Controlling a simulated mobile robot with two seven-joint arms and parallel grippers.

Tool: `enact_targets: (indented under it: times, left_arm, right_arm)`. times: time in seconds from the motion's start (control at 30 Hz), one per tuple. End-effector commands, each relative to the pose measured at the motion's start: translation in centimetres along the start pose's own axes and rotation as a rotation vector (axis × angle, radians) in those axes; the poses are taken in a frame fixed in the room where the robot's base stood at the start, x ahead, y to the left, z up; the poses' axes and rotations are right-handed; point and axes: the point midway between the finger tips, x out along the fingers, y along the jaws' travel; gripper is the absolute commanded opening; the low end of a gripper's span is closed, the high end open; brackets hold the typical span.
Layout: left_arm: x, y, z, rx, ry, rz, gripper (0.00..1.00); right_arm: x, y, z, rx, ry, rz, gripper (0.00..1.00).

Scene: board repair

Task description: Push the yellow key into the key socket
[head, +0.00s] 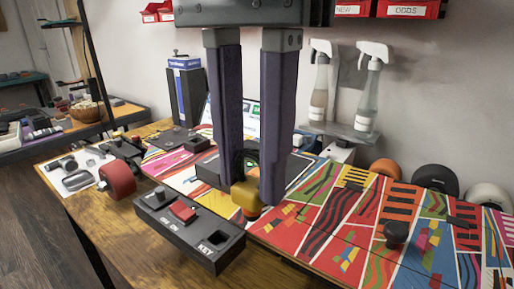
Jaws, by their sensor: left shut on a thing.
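My left gripper (249,190) comes down from the top in the head view. Its two dark fingers are shut on the yellow key (245,196), whose rounded yellow-orange body shows low between the fingertips. The black control box (172,231) lies on the wooden bench, in front and to the left of the gripper. The key socket (217,238) is the dark opening at the box's right end, beside the printed word KEY. The key appears above and to the right of the socket, apart from it. The key's lower end is partly hidden. My right gripper is not in view.
The box also carries a red rocker switch (183,211) and a grey knob. Spray bottles (368,88) stand behind.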

Motion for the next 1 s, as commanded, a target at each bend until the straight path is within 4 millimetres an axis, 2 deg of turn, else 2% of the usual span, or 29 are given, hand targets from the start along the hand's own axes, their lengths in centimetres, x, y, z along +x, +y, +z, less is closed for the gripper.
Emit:
enact_targets:
  times: [0.5,1.0]
  left_arm:
    - [-0.2,-4.2,-2.0,-0.002,-0.002,-0.001,0.00]
    - [-0.2,-8.0,-4.0,-0.001,0.000,0.000,0.00]
  right_arm:
    - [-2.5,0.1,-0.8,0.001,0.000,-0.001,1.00]
    - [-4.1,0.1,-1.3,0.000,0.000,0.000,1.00]
